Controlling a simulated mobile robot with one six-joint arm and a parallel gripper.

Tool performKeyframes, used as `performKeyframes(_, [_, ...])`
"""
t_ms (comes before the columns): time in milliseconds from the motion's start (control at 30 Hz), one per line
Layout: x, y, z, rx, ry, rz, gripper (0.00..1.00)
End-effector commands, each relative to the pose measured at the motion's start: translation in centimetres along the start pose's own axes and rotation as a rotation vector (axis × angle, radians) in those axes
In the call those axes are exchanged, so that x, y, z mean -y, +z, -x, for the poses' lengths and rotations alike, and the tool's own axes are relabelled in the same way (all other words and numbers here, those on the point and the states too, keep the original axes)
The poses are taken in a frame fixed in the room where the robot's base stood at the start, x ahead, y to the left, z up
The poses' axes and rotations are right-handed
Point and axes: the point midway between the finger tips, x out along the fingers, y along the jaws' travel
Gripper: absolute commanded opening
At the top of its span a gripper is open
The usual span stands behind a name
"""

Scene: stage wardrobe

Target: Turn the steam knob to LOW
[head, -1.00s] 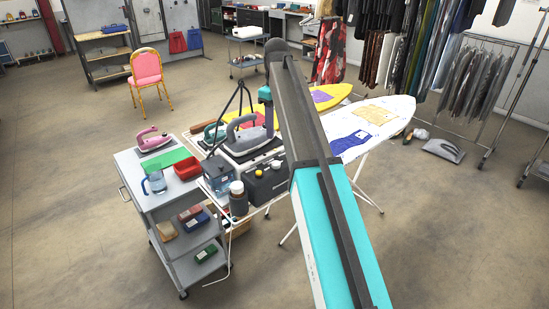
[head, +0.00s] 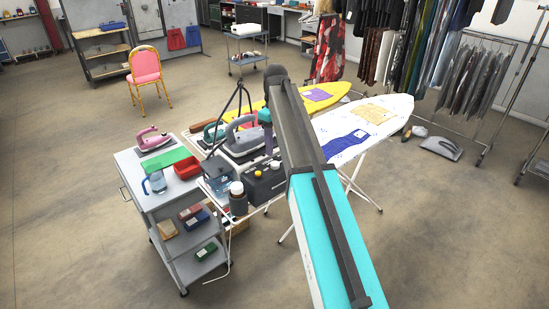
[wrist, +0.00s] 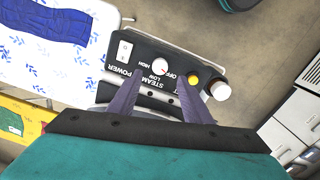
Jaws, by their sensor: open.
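The steam station (wrist: 137,52) is a black box with a white power switch (wrist: 124,50) and printed labels. Its white steam knob (wrist: 160,67) sits among the OFF, LOW and HIGH marks; I cannot tell which mark it points to. My gripper (wrist: 160,90) is open, its two purple fingers spread at the panel's near side in the wrist view, with the knob just beyond the gap between their tips. Contact with the knob does not show. In the head view the station (head: 264,187) stands left of my arm, and my gripper is mostly hidden behind the arm.
A white ironing board (head: 350,120) lies to the right, a grey cart (head: 150,200) to the left.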

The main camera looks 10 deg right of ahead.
Motion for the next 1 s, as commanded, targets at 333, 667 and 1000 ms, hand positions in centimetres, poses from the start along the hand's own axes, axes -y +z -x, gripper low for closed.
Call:
performKeyframes(333, [0.1, 0.0, -3.6, 0.001, -0.001, 0.001, 0.45])
performKeyframes(667, [0.1, 0.0, -6.5, 0.000, 0.000, 0.001, 0.45])
performKeyframes(1000, [0.1, -0.1, -7.3, 0.000, 0.000, 0.002, 0.45])
